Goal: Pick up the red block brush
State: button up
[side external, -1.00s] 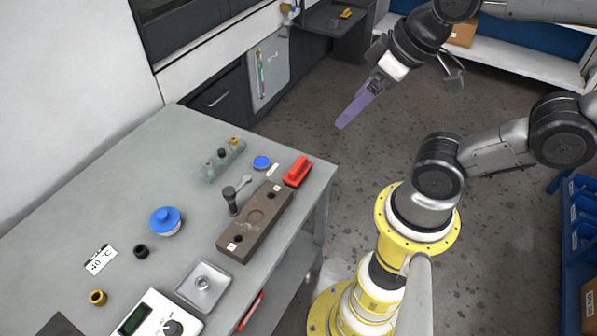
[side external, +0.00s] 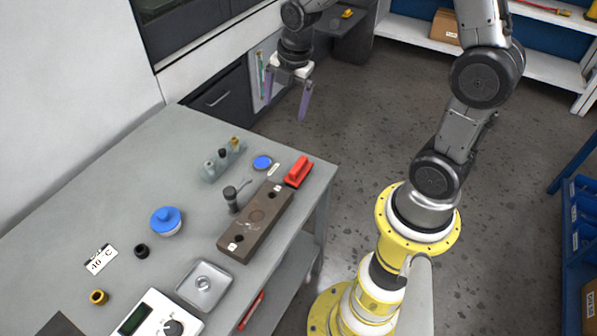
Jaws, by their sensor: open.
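The red block brush (side external: 298,172) lies near the right edge of the grey table (side external: 120,180), just past the far end of a brown block with holes. My gripper (side external: 286,106) is open and empty, with its two purple fingers spread and pointing down. It hangs above and behind the brush in the picture, apart from it. Nothing hides the brush.
The brown block (side external: 256,222) and a dark-handled tool (side external: 232,199) sit close to the brush. A blue disc (side external: 262,162), a grey valve block (side external: 222,160), a blue-lidded dish (side external: 166,221) and a metal tray (side external: 206,287) also stand on the table.

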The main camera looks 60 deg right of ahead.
aim_at(298, 164)
jog(key=d+f, duration=0.1)
jog(key=f, duration=0.6)
jog(key=s+f+g, duration=0.1)
jog(key=f, duration=0.7)
jog(key=s+d+f+g, duration=0.1)
jog(key=f, duration=0.6)
jog(key=shift+d+f+m, duration=0.25)
jog(key=shift+d+m, duration=0.1)
jog(key=shift+m, duration=0.05)
grip_shut()
jog(key=shift+w+r, duration=0.1)
jog(key=shift+r, duration=0.4)
notch_tip(298, 164, up, 3)
jog(key=shift+f, duration=0.15)
jog(key=s+a+r, duration=0.4)
jog(key=s+r, duration=0.5)
jog(key=s, duration=0.4)
jog(key=shift+s+r, duration=0.2)
jog(key=shift+s, duration=0.05)
